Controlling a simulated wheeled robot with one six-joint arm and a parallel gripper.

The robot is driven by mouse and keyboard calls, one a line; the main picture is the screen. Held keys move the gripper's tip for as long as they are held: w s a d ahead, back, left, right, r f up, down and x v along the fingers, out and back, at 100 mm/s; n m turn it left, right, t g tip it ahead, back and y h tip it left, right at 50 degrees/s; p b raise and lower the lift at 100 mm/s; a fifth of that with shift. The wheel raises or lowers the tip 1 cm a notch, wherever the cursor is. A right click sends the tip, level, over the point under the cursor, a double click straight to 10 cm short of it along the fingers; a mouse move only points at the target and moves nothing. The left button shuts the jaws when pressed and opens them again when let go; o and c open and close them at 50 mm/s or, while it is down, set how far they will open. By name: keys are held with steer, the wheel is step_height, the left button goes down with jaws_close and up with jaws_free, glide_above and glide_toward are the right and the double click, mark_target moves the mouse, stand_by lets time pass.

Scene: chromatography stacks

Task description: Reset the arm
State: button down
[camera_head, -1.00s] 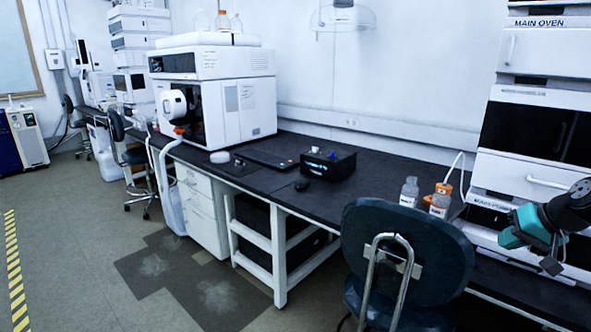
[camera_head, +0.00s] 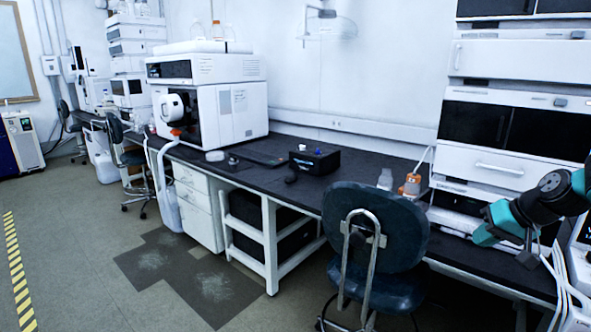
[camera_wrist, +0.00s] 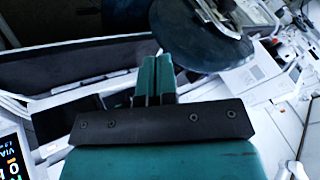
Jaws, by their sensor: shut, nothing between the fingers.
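My gripper (camera_wrist: 153,65) shows in the wrist view as two teal fingers pressed together, with nothing between them. Behind them are a dark bracket with screws and a teal body. In the head view my gripper (camera_head: 486,234) is a teal shape at the right, at the end of my dark and teal arm. It appears in front of the lower part of the white stack (camera_head: 500,168). Its fingertips are too small to make out there. The rest of my arm runs off the right edge.
A dark chair (camera_head: 374,238) stands before the black bench (camera_head: 300,198), left of my gripper. Bottles (camera_head: 385,180) and an orange-capped bottle (camera_head: 411,186) stand near the stack. A black box (camera_head: 314,161) sits mid-bench. White cables (camera_head: 562,275) hang at the right. The left floor is open.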

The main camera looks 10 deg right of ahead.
steer(key=s+a+r+n+g+y+p, duration=0.1)
steer(key=a+r+n, duration=0.15)
steer(key=a, duration=0.45)
steer(key=s+a+r+n+g, duration=0.1)
steer(key=s+a+r, duration=0.15)
steer(key=a, duration=0.45)
steer(key=a+r+n+g+y+p, duration=0.1)
steer(key=a+r, duration=0.2)
steer(key=a, duration=0.4)
steer(key=s+a+r+n+g, duration=0.1)
steer(key=s+a+r+n, duration=0.1)
steer(key=s+a, duration=0.5)
steer(key=s+a+r+n+g+h+p, duration=0.1)
steer(key=s+a+n+g, duration=0.1)
steer(key=s+a+n, duration=0.2)
steer(key=s+a, duration=0.3)
steer(key=s, duration=0.5)
steer(key=shift+s+r, duration=0.3)
steer(key=shift+r, duration=0.1)
